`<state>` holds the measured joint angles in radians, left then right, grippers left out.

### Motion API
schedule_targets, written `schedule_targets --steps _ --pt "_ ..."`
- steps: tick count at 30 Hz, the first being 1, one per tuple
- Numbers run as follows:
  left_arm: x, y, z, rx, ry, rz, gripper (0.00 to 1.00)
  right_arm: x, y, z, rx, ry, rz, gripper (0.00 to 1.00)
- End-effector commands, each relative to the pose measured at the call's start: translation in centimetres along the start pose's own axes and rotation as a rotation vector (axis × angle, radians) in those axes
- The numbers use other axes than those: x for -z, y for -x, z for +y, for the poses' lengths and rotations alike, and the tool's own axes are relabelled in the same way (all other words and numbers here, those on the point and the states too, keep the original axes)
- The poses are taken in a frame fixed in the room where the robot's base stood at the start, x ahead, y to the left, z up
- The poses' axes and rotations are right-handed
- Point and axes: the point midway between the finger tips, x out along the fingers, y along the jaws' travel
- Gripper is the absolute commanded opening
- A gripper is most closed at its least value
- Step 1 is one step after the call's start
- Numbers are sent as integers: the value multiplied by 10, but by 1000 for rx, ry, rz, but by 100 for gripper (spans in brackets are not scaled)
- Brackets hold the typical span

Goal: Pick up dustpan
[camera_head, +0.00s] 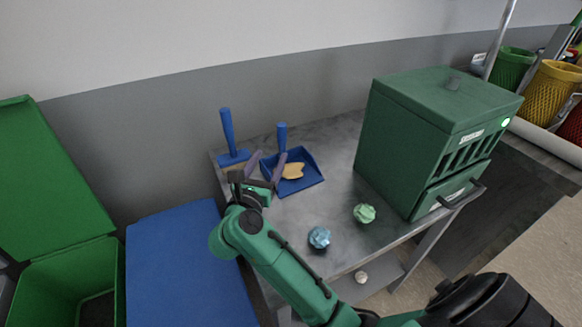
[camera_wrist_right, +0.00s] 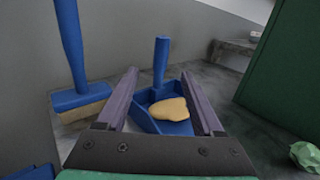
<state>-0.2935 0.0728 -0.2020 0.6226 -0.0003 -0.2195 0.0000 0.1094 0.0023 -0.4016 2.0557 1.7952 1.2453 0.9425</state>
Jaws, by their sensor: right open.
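The blue dustpan (camera_head: 309,174) lies on the grey table with a tan piece (camera_head: 293,170) in its pan; its handle (camera_head: 282,135) stands upright at the back. My right gripper (camera_head: 267,161) is open above the near left part of the dustpan. In the right wrist view the dustpan (camera_wrist_right: 152,122) shows between the two fingers, with its handle (camera_wrist_right: 161,62) beyond them and the tan piece (camera_wrist_right: 168,109) in the pan. The fingers look apart from the handle. My left gripper is not in view.
A blue brush (camera_head: 228,135) stands upright left of the dustpan. A green cabinet (camera_head: 400,130) stands on the table's right. A blue crumpled ball (camera_head: 319,237) and a green one (camera_head: 364,213) lie in front. A green bin (camera_head: 70,285) and blue surface (camera_head: 180,270) are at left.

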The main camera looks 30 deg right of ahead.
Motion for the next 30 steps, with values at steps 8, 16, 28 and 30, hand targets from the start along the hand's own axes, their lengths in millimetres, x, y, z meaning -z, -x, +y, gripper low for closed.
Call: schedule_targets --steps 8,16,28,30 --pt "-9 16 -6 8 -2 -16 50 5 -53 -3 21 -23 40 68" --pt "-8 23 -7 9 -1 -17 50 10 -99 -3 19 -22 41 68" --pt "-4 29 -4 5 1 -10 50 16 -144 -1 17 -24 43 68" --pt "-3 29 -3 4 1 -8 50 16 -144 -1 17 -24 43 68"
